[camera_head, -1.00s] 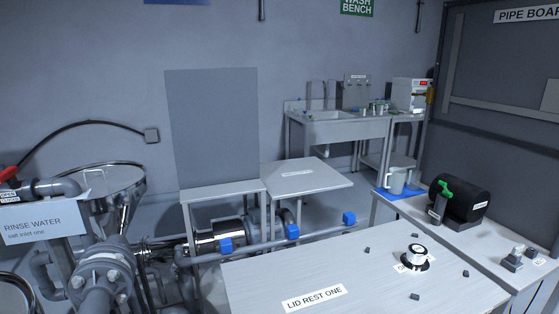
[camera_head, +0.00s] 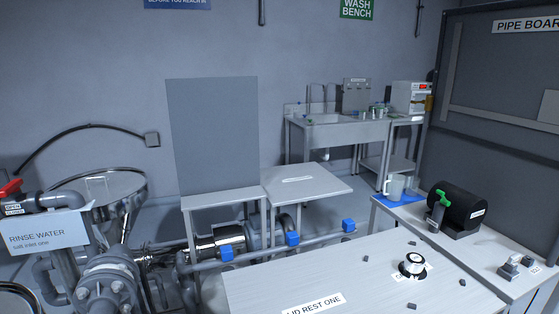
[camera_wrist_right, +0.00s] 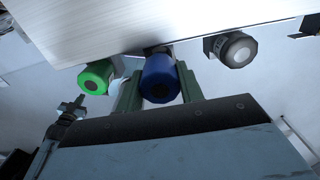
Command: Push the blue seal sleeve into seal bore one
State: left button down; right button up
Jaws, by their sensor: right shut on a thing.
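Neither gripper shows in the head view.
A green round part (camera_wrist_right: 96,77) and a dark grey one (camera_wrist_right: 232,49) flank the sleeve by the pale panel (camera_wrist_right: 130,25). In the head view, a lid rest table (camera_head: 290,275) holds a silver-topped black knob (camera_head: 412,264). Pipework (camera_head: 110,285) fills the lower left.

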jog(key=shift+r+p, duration=0.9)
jog(key=shift+r, duration=0.15)
